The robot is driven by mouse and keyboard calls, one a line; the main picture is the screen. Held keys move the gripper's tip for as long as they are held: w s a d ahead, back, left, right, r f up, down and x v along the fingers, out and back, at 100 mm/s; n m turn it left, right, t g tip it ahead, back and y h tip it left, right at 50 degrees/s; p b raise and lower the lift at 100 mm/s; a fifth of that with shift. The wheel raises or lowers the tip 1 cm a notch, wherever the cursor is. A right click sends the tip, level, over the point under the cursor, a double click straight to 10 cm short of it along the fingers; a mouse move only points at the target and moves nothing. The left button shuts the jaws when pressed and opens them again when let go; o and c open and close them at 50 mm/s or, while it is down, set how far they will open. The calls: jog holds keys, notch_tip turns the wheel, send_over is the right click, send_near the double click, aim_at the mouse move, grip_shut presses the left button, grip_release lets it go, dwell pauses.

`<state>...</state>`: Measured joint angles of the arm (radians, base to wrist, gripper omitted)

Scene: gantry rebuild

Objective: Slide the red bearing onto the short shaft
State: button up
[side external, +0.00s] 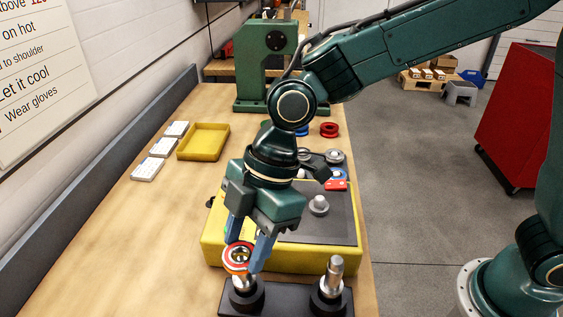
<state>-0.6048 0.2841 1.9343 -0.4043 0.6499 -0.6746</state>
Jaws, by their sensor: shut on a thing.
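The red bearing (229,249), a ring with a red outer band and a pale inner band, is at the front of the bench. My gripper (249,254) points down with its blue fingers shut on it. The bearing is over the left of two metal shafts on a black base (288,297). The left shaft (243,284) shows below the bearing; its top is at least partly hidden. I cannot tell whether the ring is around the shaft or just above it. The right shaft (334,270) stands upright and bare. Which shaft is shorter is unclear.
A yellow box (218,246) with a dark top and grey knob (319,205) stands just behind the shafts. Farther back are a red ring (329,126), a yellow tray (181,157), white cards (148,168) and a green press (245,70). The bench's left front is clear.

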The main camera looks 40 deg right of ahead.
jog(key=shift+f, duration=0.75)
dwell(0.4)
jog(key=o, duration=1.2)
jog(key=shift+r, duration=0.1)
jog(key=v, duration=1.3)
jog(key=shift+d+r, duration=0.2)
jog(key=shift+r, duration=0.05)
